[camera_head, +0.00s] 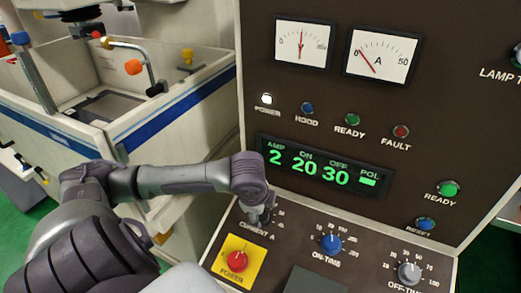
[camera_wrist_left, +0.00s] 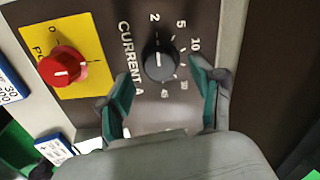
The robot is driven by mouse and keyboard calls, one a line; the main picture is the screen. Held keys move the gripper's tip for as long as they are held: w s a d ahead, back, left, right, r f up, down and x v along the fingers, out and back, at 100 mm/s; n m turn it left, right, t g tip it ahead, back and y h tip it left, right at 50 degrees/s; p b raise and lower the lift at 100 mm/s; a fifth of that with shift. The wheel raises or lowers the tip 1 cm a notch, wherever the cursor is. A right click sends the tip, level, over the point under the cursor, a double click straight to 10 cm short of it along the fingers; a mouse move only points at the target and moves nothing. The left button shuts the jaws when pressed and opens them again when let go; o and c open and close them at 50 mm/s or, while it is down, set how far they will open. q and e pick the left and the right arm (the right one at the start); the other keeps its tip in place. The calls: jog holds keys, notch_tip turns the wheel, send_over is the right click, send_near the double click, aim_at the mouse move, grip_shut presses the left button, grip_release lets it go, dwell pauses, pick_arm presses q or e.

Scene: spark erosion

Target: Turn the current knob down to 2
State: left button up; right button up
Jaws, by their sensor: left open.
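The display (camera_head: 322,168) reads AMP 2, ON 20, OFF 30. My right gripper is out of view.
The red power knob (camera_head: 237,261) on its yellow plate is close beside the current knob. The blue on-time knob (camera_head: 330,243) and the grey off-time knob (camera_head: 408,271) are to the right. Two gauges (camera_head: 303,44) and lamps are above. A white tank (camera_head: 150,90) stands left.

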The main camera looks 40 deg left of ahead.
pick_arm(q)
jog(key=v, duration=0.8)
jog(key=shift+r, duration=0.1)
